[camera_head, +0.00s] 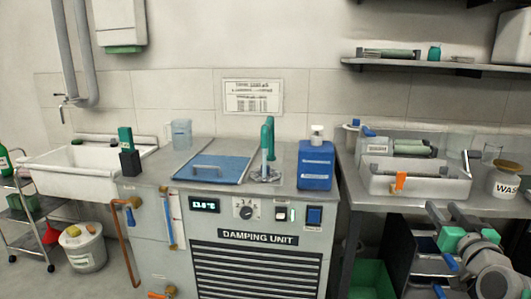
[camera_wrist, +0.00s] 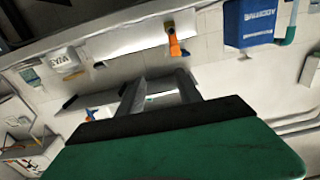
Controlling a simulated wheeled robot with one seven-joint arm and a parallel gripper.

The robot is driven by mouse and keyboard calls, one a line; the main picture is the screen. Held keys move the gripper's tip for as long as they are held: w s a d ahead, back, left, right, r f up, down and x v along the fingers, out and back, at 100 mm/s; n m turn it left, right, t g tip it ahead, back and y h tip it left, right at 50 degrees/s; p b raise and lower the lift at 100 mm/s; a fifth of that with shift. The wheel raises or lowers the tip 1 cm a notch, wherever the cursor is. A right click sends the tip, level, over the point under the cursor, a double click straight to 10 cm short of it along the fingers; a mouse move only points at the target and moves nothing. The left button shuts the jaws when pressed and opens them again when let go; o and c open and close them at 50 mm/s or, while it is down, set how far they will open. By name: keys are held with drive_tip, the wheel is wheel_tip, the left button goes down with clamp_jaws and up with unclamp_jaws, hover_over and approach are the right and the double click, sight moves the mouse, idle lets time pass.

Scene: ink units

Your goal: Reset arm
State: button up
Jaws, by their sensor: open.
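My arm shows at the lower right of the head view, with grey and green links folded in front of the right-hand bench. In the wrist view my gripper (camera_wrist: 158,88) has two grey fingers standing apart, and I see nothing held between them. The picture there is tilted, and my own green and black part fills its bottom. The gripper's fingertips are hard to make out in the head view.
The damping unit (camera_head: 257,260) stands at centre, with a blue lid (camera_head: 215,168) and blue bottle (camera_head: 315,167) on top. Right are a white tray (camera_head: 415,186) and waste jar (camera_head: 503,182). Left are a sink (camera_head: 70,165), bucket (camera_head: 84,250) and trolley (camera_head: 28,232).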

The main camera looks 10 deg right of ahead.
drive_tip(key=w+a+n+g+y+p, duration=0.3)
drive_tip(key=a+g+y+p, duration=0.3)
drive_tip(key=a+p, duration=1.15)
drive_tip(key=s+a+r+g+h+p, duration=0.1)
drive_tip(key=s+a+g+p, duration=0.6)
drive_tip(key=s+a, duration=0.9)
drive_tip(key=shift+a+r+n+g, duration=0.3)
drive_tip(key=shift+a+r+g, duration=0.3)
drive_tip(key=shift+a, duration=0.2)
